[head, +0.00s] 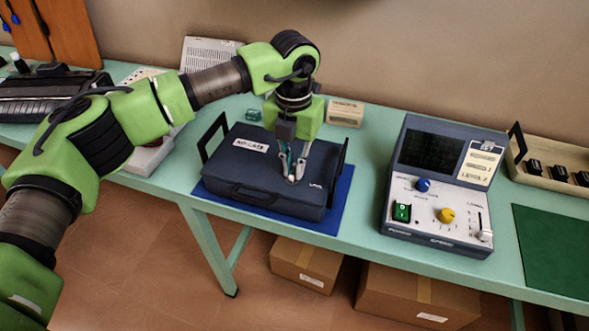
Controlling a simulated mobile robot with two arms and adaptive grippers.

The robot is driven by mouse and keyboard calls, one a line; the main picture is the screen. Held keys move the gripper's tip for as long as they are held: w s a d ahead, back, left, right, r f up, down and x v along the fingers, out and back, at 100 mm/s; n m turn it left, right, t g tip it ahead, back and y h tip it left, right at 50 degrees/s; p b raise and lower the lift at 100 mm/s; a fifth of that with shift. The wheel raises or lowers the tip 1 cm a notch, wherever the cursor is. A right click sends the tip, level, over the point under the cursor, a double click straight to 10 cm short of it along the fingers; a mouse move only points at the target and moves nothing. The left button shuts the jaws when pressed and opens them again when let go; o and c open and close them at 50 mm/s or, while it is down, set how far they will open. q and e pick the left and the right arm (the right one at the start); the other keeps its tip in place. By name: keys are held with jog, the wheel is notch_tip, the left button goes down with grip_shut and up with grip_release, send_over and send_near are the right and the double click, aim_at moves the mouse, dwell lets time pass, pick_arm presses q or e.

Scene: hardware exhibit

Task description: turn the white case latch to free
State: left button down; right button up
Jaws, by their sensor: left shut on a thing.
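The dark blue-grey case (235,172) lies closed on a blue mat (341,205) on the green table. It has a handle at its front and a label on its lid. My left gripper (292,178) points down over the right front part of the lid. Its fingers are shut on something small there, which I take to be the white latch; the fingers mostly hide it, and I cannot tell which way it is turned. My right gripper is not in view.
A control box (440,190) with blue and yellow knobs stands right of the case. A small beige box (345,113) is behind it. A green mat (553,250) lies far right. Cardboard boxes (305,264) sit under the table (360,225).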

aim_at(294, 171)
pick_arm(q)
jog(key=shift+w+r+n, duration=0.1)
jog(key=shift+n, duration=0.3)
jog(key=c, duration=2.1)
grip_release()
jog(key=shift+c, duration=0.2)
notch_tip(294, 171, up, 12)
